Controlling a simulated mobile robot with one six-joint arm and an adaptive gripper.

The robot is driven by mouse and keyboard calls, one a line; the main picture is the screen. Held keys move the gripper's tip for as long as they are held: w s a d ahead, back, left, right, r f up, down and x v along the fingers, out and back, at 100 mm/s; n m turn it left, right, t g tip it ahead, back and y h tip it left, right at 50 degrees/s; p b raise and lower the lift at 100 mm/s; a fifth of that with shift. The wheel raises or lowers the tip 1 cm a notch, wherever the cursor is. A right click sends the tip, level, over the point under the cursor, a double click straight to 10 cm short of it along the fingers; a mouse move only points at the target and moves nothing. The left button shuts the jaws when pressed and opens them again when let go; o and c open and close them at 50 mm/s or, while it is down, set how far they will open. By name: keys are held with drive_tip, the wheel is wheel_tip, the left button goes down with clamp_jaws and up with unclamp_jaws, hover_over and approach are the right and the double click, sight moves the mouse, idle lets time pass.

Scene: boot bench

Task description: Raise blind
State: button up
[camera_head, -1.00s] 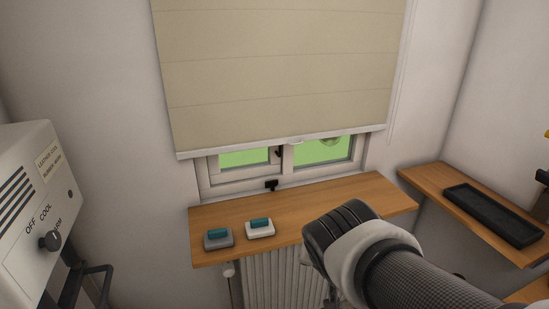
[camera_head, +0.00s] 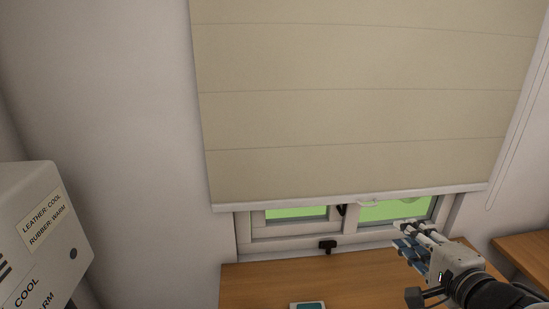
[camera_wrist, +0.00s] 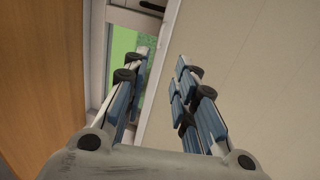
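The beige blind (camera_head: 350,90) hangs over most of the window, with its white bottom bar (camera_head: 300,202) above the lower part of the frame. A small pale pull tab (camera_head: 382,202) sits at the bar's lower edge. My gripper (camera_head: 405,236) is below and to the right of this tab, apart from it in the picture. In the wrist view, its two blue-padded fingers (camera_wrist: 158,95) are spread, with nothing between them. The blind's fabric (camera_wrist: 240,50) fills the right of that view.
The window (camera_head: 290,230) shows green outside and has a black handle (camera_head: 327,244). A pale dial box (camera_head: 40,240) stands at left; a wooden shelf (camera_head: 525,255) is at right.

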sight(372, 177)
drive_tip(key=x, duration=1.6)
drive_tip(key=shift+w+p, duration=0.2)
drive_tip(key=shift+p, duration=0.15)
drive_tip(key=shift+a+f, duration=0.1)
drive_tip(key=shift+c, duration=0.2)
clamp_jaws()
